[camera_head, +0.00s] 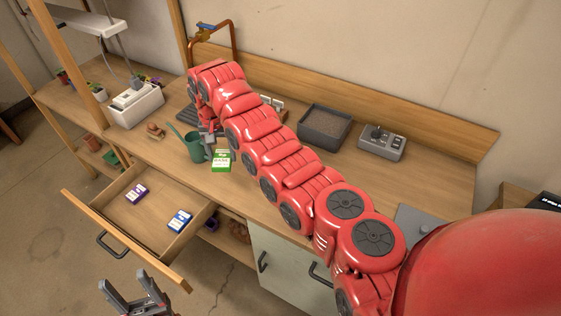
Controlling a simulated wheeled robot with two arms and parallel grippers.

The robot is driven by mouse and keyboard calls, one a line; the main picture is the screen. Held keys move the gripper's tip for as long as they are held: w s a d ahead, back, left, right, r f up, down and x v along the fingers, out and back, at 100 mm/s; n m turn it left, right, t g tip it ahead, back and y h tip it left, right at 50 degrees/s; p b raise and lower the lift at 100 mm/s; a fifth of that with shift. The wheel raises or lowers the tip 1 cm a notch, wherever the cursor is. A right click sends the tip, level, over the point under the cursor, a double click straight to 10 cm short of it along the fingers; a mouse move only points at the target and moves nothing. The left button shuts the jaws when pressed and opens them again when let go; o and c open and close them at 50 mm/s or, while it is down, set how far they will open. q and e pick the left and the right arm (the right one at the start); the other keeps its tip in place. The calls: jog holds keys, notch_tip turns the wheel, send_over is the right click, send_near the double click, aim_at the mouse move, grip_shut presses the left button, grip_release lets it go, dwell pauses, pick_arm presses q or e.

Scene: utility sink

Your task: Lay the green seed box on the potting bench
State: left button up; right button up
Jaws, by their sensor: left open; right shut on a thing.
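The green seed box (221,162) is upright over the front part of the potting bench (350,179), beside the green watering can. My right gripper (212,150) reaches down from above and is shut on the box's upper part. The arm hides part of the grip, and I cannot tell whether the box's base touches the bench top. My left gripper (137,294) is open and empty at the bottom of the view, in front of the open drawer and well apart from the box.
The drawer (125,218) stands open with a purple box (137,192) and a blue box (179,220) inside. The watering can (193,146) is close to my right gripper. A soil tray (325,127) and a grey control box (381,142) stand further right on the bench.

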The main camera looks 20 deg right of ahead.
aim_at(218, 167)
jog(key=s+f+m+p, duration=0.1)
jog(key=s+a+f+m+p, duration=0.1)
jog(key=f+p, duration=0.1)
jog(key=s+a+f+m+p, duration=0.1)
jog(key=shift+s+f, duration=0.15)
jog(key=shift+s, duration=0.15)
jog(key=s+d+f+m+p, duration=0.3)
jog(key=s+f+p, duration=0.1)
jog(key=s+p, duration=0.5)
jog(key=w+d+b, duration=0.2)
jog(key=d+b, duration=0.1)
jog(key=w+d+f+b, duration=0.1)
jog(key=w+d+b, duration=0.2)
jog(key=b, duration=0.1)
jog(key=w+d+f+b, duration=0.1)
jog(key=w+d+b, duration=0.1)
jog(key=d+b, duration=0.1)
jog(key=shift+w+b, duration=0.3)
jog(key=shift+b, duration=0.05)
jog(key=shift+w+d+r+p, duration=0.4)
jog(key=shift+w+d+r, duration=0.05)
jog(key=shift+w+r, duration=0.05)
jog(key=shift+w+d+p, duration=0.4)
jog(key=shift+w+d, duration=0.1)
jog(key=shift+d, duration=0.2)
jog(key=shift+f+p, duration=0.25)
jog(key=shift+p, duration=0.05)
jog(key=shift+f+p, duration=0.75)
jog(key=shift+f, duration=0.85)
jog(key=shift+w+f, duration=0.1)
